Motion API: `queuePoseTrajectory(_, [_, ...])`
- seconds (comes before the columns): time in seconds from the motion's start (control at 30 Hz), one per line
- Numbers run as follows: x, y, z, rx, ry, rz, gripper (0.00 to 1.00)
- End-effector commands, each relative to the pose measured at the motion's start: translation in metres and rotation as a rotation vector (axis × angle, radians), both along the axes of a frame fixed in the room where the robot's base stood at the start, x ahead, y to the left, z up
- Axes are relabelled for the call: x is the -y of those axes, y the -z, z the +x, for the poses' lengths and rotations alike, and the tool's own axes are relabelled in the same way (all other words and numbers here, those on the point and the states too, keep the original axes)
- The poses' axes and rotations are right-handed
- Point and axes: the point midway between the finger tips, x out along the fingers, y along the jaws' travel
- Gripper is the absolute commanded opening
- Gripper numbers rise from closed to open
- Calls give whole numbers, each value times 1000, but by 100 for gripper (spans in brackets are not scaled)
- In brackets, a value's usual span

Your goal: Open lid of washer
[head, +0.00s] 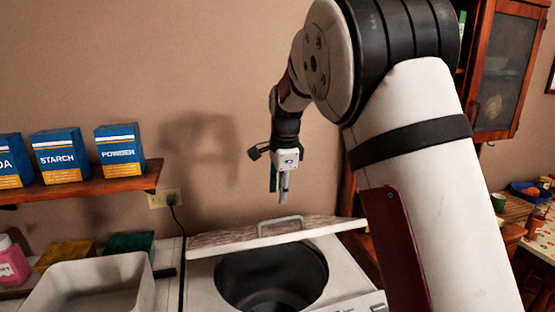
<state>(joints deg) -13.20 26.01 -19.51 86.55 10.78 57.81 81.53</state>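The washer (347,279) is a white top-loading machine at the bottom middle of the head view. Its lid (229,240) is raised at the back and seen nearly edge-on, with a grey handle (280,226) on it. The dark round drum (272,280) is open to view below. My gripper (279,188) hangs pointing down above the lid, in front of the wall, and appears apart from the handle. Its fingers are small and seen from the side, so I cannot tell whether they are open or shut. No object shows in them.
A wooden shelf (95,188) with blue boxes (118,152) is on the left wall. A pale basin (92,285), coloured boxes and a pink bottle (12,262) stand left of the washer. A wooden cabinet (502,75) and a cluttered table (541,235) are at right.

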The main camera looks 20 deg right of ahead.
Motion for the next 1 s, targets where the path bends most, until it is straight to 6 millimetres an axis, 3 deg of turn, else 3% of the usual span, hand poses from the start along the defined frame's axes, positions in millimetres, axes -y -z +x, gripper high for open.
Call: queuePoseTrajectory(1.0, [0, -60, 23, 1, 1, 0, 31])
